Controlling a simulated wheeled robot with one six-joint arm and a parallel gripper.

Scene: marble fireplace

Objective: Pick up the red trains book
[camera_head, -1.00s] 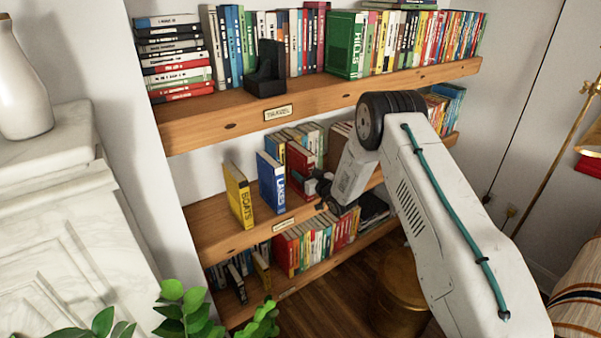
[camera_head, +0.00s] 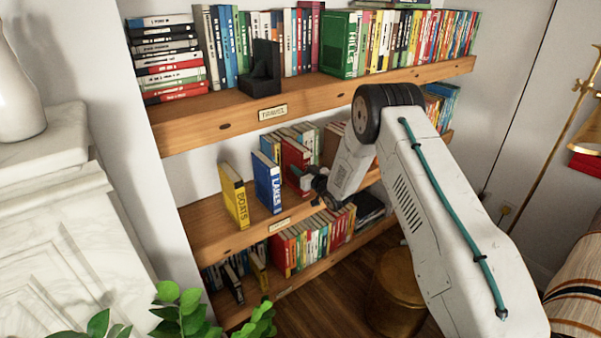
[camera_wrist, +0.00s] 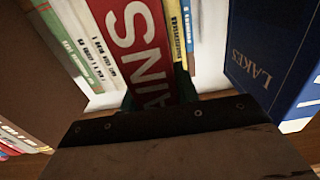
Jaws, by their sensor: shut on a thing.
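The red trains book (camera_head: 294,163) stands upright on the middle shelf, to the right of the blue LAKES book. In the wrist view the red book (camera_wrist: 138,40) shows its white letters "AINS" and runs down between the jaws. My gripper (camera_head: 312,182) is at the book's front and shut on it. In the wrist view dark green fingertips (camera_wrist: 184,84) show at the book's sides; the lower part of the book is hidden behind the gripper body.
The blue LAKES book (camera_head: 267,183) and yellow BOATS book (camera_head: 234,197) stand to the left on the middle shelf (camera_head: 212,238). Several books stand behind the red one. The upper shelf (camera_head: 215,124) hangs above. A brass stool (camera_head: 398,290) stands below right.

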